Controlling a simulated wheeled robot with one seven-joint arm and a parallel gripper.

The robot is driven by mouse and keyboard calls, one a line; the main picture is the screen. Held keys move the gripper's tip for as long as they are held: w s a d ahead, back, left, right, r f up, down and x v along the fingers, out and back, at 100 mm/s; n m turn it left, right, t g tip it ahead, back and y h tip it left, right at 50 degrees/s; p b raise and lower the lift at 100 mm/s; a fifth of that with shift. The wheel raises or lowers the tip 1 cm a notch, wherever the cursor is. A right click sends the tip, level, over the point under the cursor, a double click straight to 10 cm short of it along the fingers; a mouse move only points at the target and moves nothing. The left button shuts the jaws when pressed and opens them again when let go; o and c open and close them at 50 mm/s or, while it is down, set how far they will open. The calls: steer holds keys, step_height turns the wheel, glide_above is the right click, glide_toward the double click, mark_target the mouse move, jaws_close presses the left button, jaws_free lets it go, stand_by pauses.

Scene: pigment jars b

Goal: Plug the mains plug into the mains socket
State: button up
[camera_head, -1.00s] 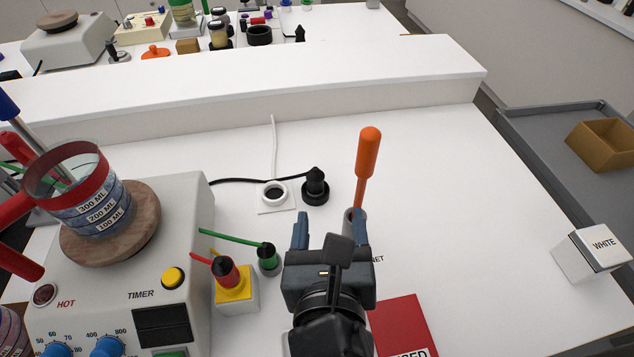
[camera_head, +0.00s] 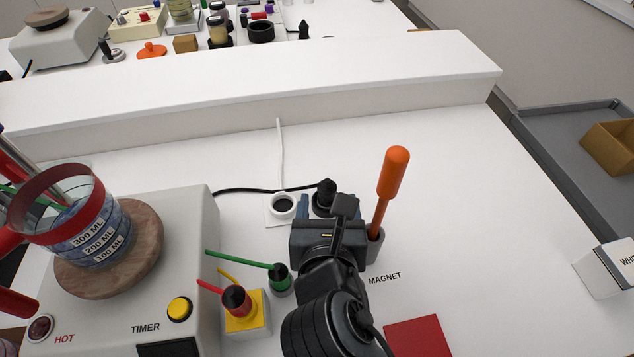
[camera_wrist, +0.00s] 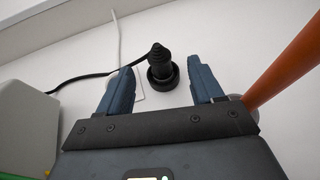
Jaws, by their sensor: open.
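The black mains plug (camera_head: 327,188) stands upright in a round black holder (camera_head: 322,208), its cable running left. In the wrist view the plug (camera_wrist: 159,58) shows between and beyond the fingertips. The mains socket (camera_head: 283,205) is a white ring with a dark opening on a white plate, just left of the plug. In the wrist view, my left finger hides most of the socket plate (camera_wrist: 139,86). My gripper (camera_head: 328,208) is open and empty, just in front of the plug; its blue fingers also show in the wrist view (camera_wrist: 159,66). I cannot tell whether they touch anything.
An orange-handled rod (camera_head: 393,175) stands in a grey holder (camera_head: 375,245) close to the gripper's right. Green (camera_head: 280,278) and red (camera_head: 236,300) plugs with leads are at front left, beside a hotplate (camera_head: 205,230) bearing a beaker. A raised white ledge (camera_head: 250,125) lies behind.

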mark_target(327, 182)
steer(key=shift+w+a+f, duration=0.1)
steer(key=shift+w+f, duration=0.2)
steer(key=shift+w, duration=0.25)
steer(key=x, duration=0.7)
steer(key=shift+w+f+p, duration=0.15)
steer(key=shift+p, duration=0.15)
steer(key=c, duration=1.1)
